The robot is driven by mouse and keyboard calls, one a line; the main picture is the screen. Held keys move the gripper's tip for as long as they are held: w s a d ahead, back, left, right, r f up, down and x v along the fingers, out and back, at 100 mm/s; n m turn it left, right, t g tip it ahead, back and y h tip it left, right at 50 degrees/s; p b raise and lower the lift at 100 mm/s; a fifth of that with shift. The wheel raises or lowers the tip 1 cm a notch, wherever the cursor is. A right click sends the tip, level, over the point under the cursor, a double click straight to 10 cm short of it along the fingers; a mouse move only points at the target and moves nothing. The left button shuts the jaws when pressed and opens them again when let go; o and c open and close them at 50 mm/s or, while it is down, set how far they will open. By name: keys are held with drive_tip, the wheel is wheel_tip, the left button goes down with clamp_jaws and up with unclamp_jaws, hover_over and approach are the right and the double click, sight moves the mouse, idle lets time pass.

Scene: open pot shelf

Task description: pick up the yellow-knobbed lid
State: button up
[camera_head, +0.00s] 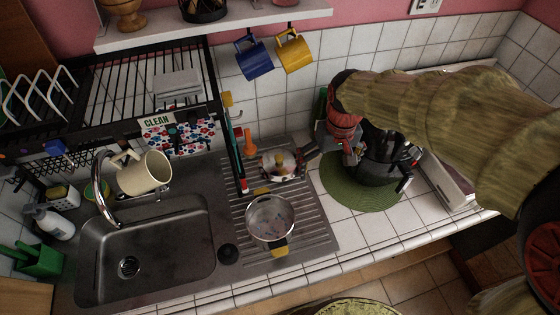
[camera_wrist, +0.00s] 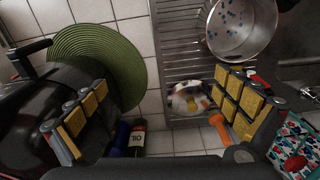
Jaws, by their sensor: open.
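The yellow-knobbed lid (camera_head: 280,164) is silver and lies at the back of the ribbed drainboard, behind a metal pot; it looks small and partly in shade. It also shows in the wrist view (camera_wrist: 188,98), between my two fingers in the picture but below them, nearer the right one. My gripper (camera_head: 335,152) is above the counter to the right of the lid, by the green mat. In the wrist view my gripper (camera_wrist: 166,92) has its yellow-padded fingers wide apart with nothing held. Part of the lid's edge is hard to make out.
A metal pot (camera_head: 270,220) with yellow handles stands in front of the lid. A black pot-like vessel (camera_head: 378,172) stands on a round green mat (camera_head: 345,192) to the right. An orange bottle (camera_head: 250,142) and the black rack post (camera_head: 232,150) are left of the lid.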

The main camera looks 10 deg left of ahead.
drive_tip(key=w+a+f+n+g+p, duration=0.1)
drive_tip(key=w+a+f+n+p, duration=0.1)
drive_tip(key=w+a+f, duration=0.85)
drive_tip(key=n, duration=0.2)
hover_over(280, 157)
drive_tip(key=shift+a+f, duration=0.15)
drive_tip(key=shift+f, duration=4.3)
drive_tip(key=c, duration=0.4)
